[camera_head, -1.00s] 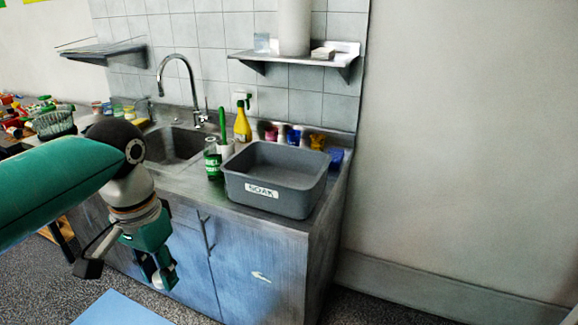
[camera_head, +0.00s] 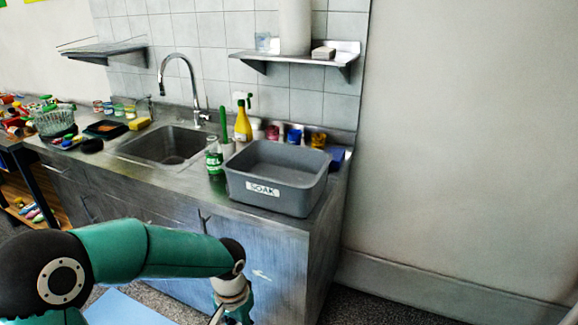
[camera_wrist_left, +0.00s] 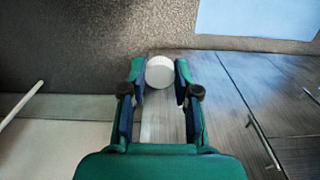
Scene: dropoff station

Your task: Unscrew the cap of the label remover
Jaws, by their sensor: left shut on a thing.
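The label remover, a small clear bottle with a green label and green contents (camera_head: 215,160), stands upright on the counter just left of the grey tub. Its top looks pale, and I cannot make out the detail of its neck. My left gripper (camera_wrist_left: 160,80) is shut on a round white ridged cap (camera_wrist_left: 160,71), seen between the fingertips in the left wrist view. In the head view this gripper is low in front of the cabinet doors, cut off by the bottom edge, away from the bottle. My right gripper is not in view.
A grey tub marked SOAK (camera_head: 262,203) fills the counter's right end. A yellow spray bottle (camera_head: 242,125) and several coloured pots stand behind. The sink (camera_head: 170,148) and tap (camera_head: 196,95) are left of the bottle. A shelf (camera_head: 300,58) hangs above.

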